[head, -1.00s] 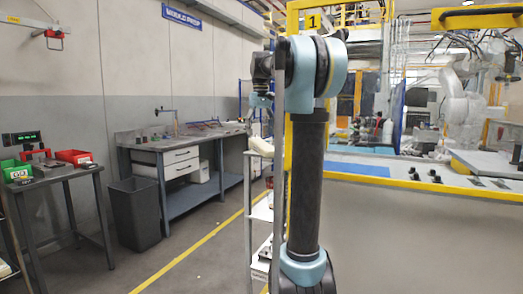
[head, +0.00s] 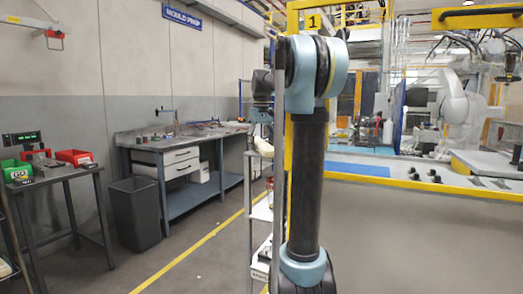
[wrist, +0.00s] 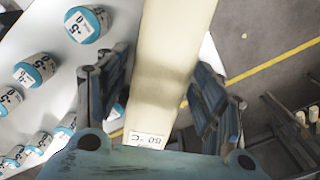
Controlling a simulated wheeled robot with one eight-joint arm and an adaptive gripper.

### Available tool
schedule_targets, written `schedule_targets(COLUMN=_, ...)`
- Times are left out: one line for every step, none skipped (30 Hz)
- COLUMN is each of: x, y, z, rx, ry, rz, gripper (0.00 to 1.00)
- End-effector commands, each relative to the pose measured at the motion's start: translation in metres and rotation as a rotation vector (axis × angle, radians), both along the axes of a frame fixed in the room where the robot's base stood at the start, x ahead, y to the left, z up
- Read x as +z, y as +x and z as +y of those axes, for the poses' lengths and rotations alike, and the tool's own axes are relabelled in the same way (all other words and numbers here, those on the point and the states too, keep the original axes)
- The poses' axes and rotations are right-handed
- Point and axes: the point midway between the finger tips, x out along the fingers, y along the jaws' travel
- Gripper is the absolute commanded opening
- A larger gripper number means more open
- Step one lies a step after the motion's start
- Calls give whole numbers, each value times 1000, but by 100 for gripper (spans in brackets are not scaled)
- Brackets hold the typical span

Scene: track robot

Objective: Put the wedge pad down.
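The wedge pad (wrist: 172,50) is a long cream piece with a printed white label at its lower end in the wrist view. It lies between the two fingers of my gripper (wrist: 162,88), which sit close along both its sides; the exact contact is hard to make out. In the head view a pale piece that looks like the pad (head: 263,147) shows at the top of the narrow shelf cart, just below my gripper (head: 262,114), which is small and partly hidden by a grey upright. Whether the pad rests on the shelf is hidden.
A white shelf surface (wrist: 45,112) beside the pad carries several blue-and-white labelled jars (wrist: 86,24). Floor with a yellow line (wrist: 275,62) shows at the right of the wrist view. The shelf cart (head: 262,212) stands left of my arm; a workbench (head: 188,135) stands behind.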

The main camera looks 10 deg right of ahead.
Motion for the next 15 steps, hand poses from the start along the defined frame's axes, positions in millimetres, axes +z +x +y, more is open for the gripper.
schedule_targets(x=0, y=0, z=0, rx=0, ry=0, rz=0, gripper=43)
schedule_targets(x=0, y=0, z=0, rx=0, ry=0, rz=0, gripper=36)
schedule_targets(x=0, y=0, z=0, rx=0, ry=0, rz=0, gripper=27)
schedule_targets(x=0, y=0, z=0, rx=0, ry=0, rz=0, gripper=21)
schedule_targets(x=0, y=0, z=0, rx=0, ry=0, rz=0, gripper=21)
schedule_targets(x=0, y=0, z=0, rx=-1, ry=0, rz=0, gripper=21)
schedule_targets(x=0, y=0, z=-1, rx=-1, ry=0, rz=0, gripper=21)
schedule_targets(x=0, y=0, z=-1, rx=-1, ry=0, rz=0, gripper=17)
schedule_targets(x=0, y=0, z=-1, rx=-1, ry=0, rz=0, gripper=17)
schedule_targets(x=0, y=0, z=-1, rx=-1, ry=0, rz=0, gripper=17)
schedule_targets(x=0, y=0, z=-1, rx=-1, ry=0, rz=0, gripper=17)
schedule_targets(x=0, y=0, z=-1, rx=-1, ry=0, rz=0, gripper=17)
schedule_targets(x=0, y=0, z=-1, rx=-1, ry=0, rz=0, gripper=17)
schedule_targets(x=1, y=0, z=-1, rx=-1, ry=0, rz=0, gripper=17)
schedule_targets(x=2, y=1, z=0, rx=-1, ry=0, rz=0, gripper=17)
